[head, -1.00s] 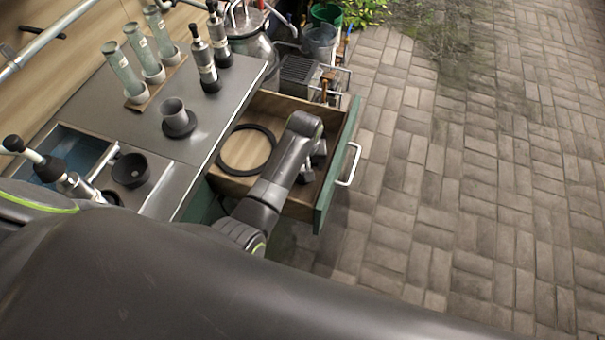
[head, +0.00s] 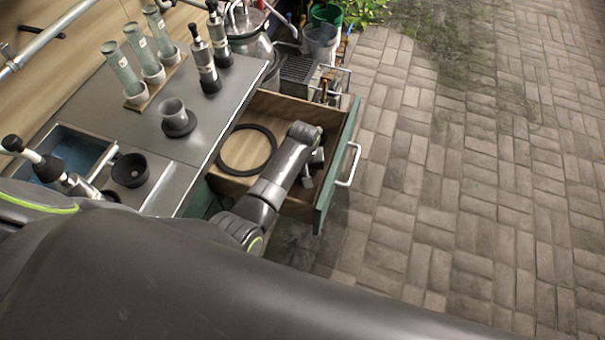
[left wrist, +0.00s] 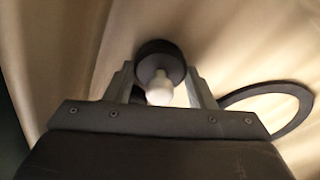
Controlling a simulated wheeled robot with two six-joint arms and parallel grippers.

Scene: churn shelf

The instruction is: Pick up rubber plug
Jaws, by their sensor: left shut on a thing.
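The rubber plug (left wrist: 160,58) shows in the left wrist view as a dark round disc with a pale knob toward the camera. It sits between the two fingers of my left gripper (left wrist: 162,88), which is shut on it. In the head view my left gripper (head: 313,170) is down inside the open drawer (head: 336,165), near its front panel. The plug is hidden there behind the gripper and arm. My right gripper is not in view.
A flat black ring (head: 272,140) lies on the drawer floor beside my arm; it also shows in the left wrist view (left wrist: 300,108). The drawer walls surround the gripper. A grey cup-like part (head: 177,118) stands on the counter (head: 215,120). Brick floor lies clear to the right.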

